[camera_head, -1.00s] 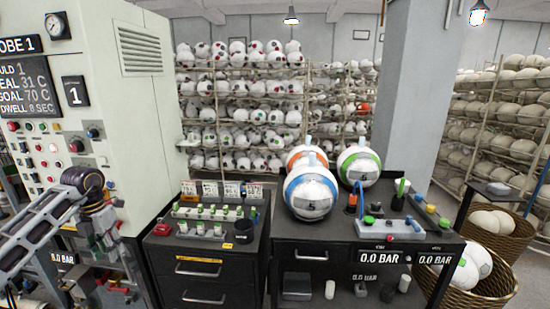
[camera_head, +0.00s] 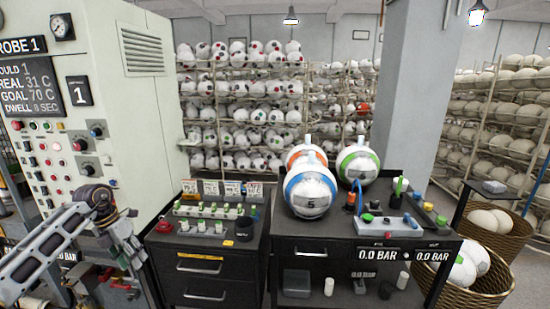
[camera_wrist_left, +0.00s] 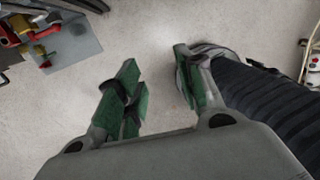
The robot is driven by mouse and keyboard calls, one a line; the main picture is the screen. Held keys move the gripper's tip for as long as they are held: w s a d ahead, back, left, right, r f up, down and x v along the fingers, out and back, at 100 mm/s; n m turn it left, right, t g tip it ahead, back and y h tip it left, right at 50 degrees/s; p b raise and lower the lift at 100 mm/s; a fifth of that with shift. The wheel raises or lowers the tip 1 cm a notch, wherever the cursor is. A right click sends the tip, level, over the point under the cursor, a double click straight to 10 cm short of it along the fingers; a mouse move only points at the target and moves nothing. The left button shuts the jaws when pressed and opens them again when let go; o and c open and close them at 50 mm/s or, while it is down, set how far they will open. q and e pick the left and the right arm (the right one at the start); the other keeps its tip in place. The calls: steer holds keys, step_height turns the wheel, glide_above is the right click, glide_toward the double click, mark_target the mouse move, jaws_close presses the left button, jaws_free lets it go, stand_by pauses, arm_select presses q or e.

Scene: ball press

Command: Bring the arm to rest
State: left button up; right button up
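My left arm (camera_head: 45,245) comes in from the left in the head view, in front of the pale press machine (camera_head: 135,110). Its wrist is bent and the left gripper (camera_head: 138,262) hangs down beside the dark drawer cabinet. In the left wrist view the left gripper (camera_wrist_left: 158,88) has its two green-padded fingers apart, with only bare floor between them. It holds nothing. My right gripper is in neither view.
A black drawer cabinet (camera_head: 208,268) stands just right of the left gripper. A dark table (camera_head: 312,230) bears a blue-banded ball (camera_head: 310,192), an orange-banded ball (camera_head: 306,153) and a green-banded ball (camera_head: 358,166). A wicker basket (camera_head: 470,298) stands at right.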

arm_select(q)
steer(key=w+d+f+n+t+h, duration=0.25)
steer(key=d+f+n+h, duration=0.2)
steer(key=d+f, duration=0.4)
steer(key=w+d+f+n+t+h, duration=0.25)
steer(key=d+f+h, duration=0.25)
steer(key=d+f, duration=0.35)
steer(key=s+a+f+n+t+y, duration=0.2)
steer(key=s+f+n+t, duration=0.15)
steer(key=f+n, duration=0.5)
steer(key=s+a+f+n+t+y, duration=0.1)
steer(key=s+f+n+t+y, duration=0.25)
steer(key=f, duration=0.85)
steer(key=s+a+f+n+g+y, duration=0.2)
steer(key=s+f+n+g+y, duration=0.3)
steer(key=s+f+n, duration=1.2)
steer(key=s+d+f+g, duration=0.2)
steer(key=s+f, duration=0.3)
steer(key=s, duration=0.6)
steer(key=s+d+f+g+y, duration=0.1)
steer(key=s+f, duration=0.4)
steer(key=s, duration=0.6)
steer(key=s+d+f+m+g, duration=0.1)
steer(key=s+d+f+g, duration=0.1)
steer(key=s, duration=0.9)
step_height(320, 180, down, 3)
steer(key=shift+s+d+r+g+y, duration=0.15)
steer(key=shift+d+g+y, duration=0.2)
steer(key=shift+g, duration=0.25)
